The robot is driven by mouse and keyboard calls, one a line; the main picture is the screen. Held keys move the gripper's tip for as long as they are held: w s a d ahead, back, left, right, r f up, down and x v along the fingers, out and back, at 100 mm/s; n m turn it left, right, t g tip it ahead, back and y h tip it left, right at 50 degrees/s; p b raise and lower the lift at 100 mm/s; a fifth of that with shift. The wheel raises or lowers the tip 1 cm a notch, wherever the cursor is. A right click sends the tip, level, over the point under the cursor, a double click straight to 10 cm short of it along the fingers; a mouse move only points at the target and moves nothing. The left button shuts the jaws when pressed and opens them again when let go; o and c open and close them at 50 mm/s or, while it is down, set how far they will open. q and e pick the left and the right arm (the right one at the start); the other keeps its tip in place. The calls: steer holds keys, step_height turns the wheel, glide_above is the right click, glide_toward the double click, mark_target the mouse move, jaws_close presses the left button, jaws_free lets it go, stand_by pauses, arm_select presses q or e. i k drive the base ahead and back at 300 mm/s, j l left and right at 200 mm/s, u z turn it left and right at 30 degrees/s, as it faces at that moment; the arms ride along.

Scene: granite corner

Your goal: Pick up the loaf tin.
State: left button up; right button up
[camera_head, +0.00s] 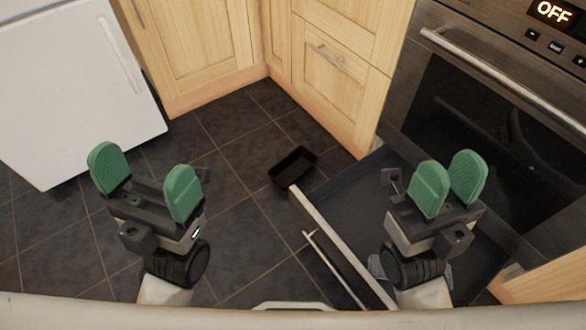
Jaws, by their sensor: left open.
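The loaf tin (292,167) is a small black rectangular tin lying on the dark tiled floor near the middle of the view. It is close to the corner of the open drawer. My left gripper (146,181) has green finger pads spread wide and is empty, to the left of the tin in the picture. My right gripper (449,182) shows its green pads with a small gap between them and nothing held. It appears over the open drawer, to the right of the tin.
An open drawer (347,198) with a bar handle juts out below the oven (490,120) at the right. Wooden cabinets (196,50) stand behind, and a white appliance (75,85) stands at the left. Bare floor (232,150) lies left of the tin.

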mark_target(298, 163)
steer(key=k+l+z, duration=0.15)
steer(key=k+z, duration=0.15)
steer(key=k, duration=0.35)
steer(key=i+j+z, duration=0.2)
steer(key=z, duration=0.2)
steer(key=i+j+z, duration=0.1)
steer(key=j+z, duration=0.25)
steer(key=i+j+z, duration=0.15)
steer(key=z, duration=0.25)
steer(key=i+j, duration=0.1)
steer(key=j, duration=0.3)
steer(key=i+j, duration=0.1)
steer(key=j, duration=0.3)
steer(key=i+j, duration=0.1)
steer(key=j, duration=0.3)
steer(key=i+j, duration=0.15)
steer(key=j, duration=0.2)
steer(key=i+j, duration=0.1)
steer(key=j, duration=0.3)
